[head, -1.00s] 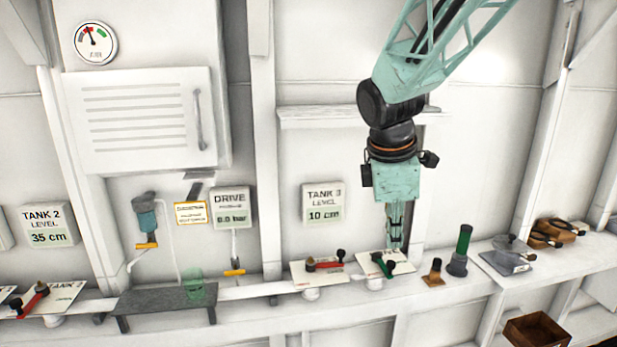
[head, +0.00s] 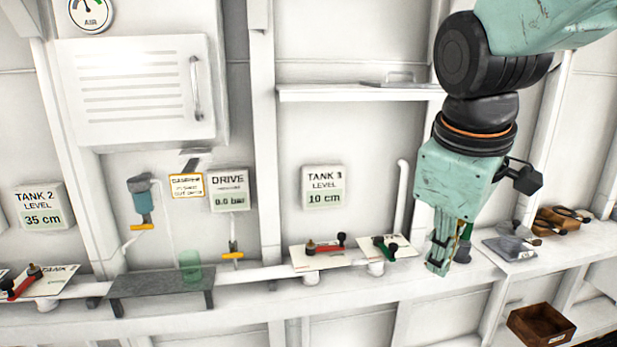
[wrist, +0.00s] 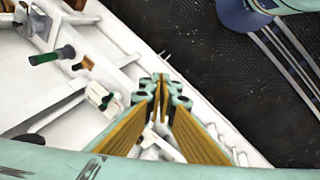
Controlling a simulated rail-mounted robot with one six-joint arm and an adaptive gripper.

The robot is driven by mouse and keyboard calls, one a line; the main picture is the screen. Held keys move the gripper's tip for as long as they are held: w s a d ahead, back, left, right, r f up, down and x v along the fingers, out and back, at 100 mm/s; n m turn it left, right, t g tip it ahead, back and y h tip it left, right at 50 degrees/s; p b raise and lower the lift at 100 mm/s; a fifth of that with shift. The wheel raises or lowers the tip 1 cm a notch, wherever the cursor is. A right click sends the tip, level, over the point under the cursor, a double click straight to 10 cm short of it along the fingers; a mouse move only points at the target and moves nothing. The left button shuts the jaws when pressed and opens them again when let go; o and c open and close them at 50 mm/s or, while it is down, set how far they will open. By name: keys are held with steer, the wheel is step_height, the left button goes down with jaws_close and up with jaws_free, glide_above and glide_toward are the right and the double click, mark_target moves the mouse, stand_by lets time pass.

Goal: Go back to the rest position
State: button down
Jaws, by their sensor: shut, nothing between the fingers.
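My gripper (head: 437,268) hangs fingers down in the head view, in front of the right part of the shelf. Its fingers are together with nothing between them. It hides part of the dark green-topped cylinder (head: 464,243) behind it. In the wrist view my gripper's fingertips (wrist: 160,86) meet at the middle, with the shelf and wall beyond them and the dark floor to the right.
A red-handled valve (head: 325,246) and a green-handled valve (head: 385,248) stand on the shelf left of my gripper. A grey device (head: 508,248) and wooden blocks (head: 556,220) are to the right. A wooden box (head: 541,326) sits lower right. A wall ledge (head: 340,93) runs above.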

steer(key=s+f+m+b, duration=0.3)
steer(key=s+f+m, duration=0.1)
steer(key=s, duration=0.6)
steer(key=s+a+f+m+y+b, duration=0.1)
steer(key=s+f+m+b, duration=0.3)
steer(key=s, duration=0.5)
steer(key=shift+s+m+t, duration=0.4)
steer(key=shift+f, duration=0.1)
